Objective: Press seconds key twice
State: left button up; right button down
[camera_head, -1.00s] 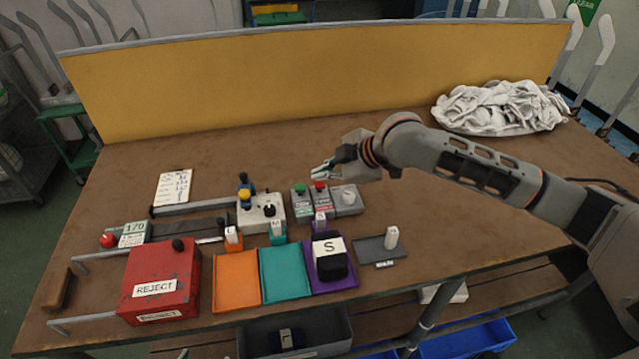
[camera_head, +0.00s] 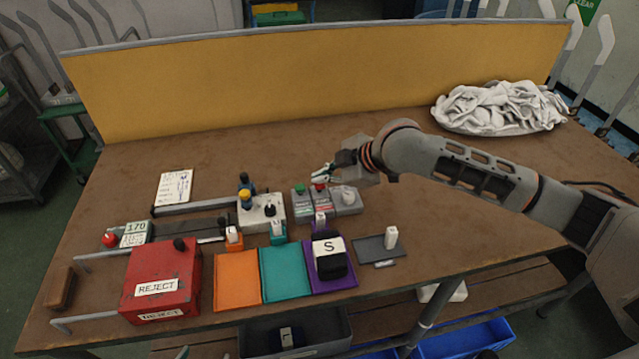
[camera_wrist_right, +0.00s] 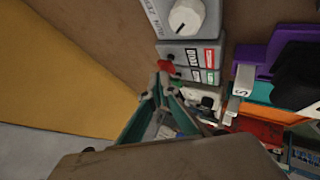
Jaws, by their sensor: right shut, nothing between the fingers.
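The row of small grey key boxes stands at mid table. One box has a green button (camera_head: 299,188). The box beside it has a red button (camera_head: 319,187) and a red-and-white label (camera_head: 323,202); the print is too small to read as the seconds key. My right gripper (camera_head: 322,172) is shut and empty, its fingertips just behind and above the red button. In the right wrist view the fingertips (camera_wrist_right: 164,84) are close to the red button (camera_wrist_right: 166,66); I cannot tell whether they touch it. My left gripper is not in view.
A grey box with a white dial (camera_head: 347,195) adjoins on the right. Orange (camera_head: 237,282), teal (camera_head: 285,273) and purple (camera_head: 345,283) trays and a red REJECT box (camera_head: 160,277) lie in front. The table right of the dial is clear.

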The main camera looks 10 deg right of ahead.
aim_at(322, 186)
jog(key=shift+f, duration=0.6)
dwell(0.4)
dwell(0.3)
jog(key=shift+r+p, duration=1.1)
jog(key=shift+p, duration=0.3)
notch_tip(322, 186, up, 3)
jog(key=p, duration=0.3)
jog(key=shift+f, duration=0.15)
jog(key=shift+r+p, duration=0.65)
jog(key=shift+r, duration=0.55)
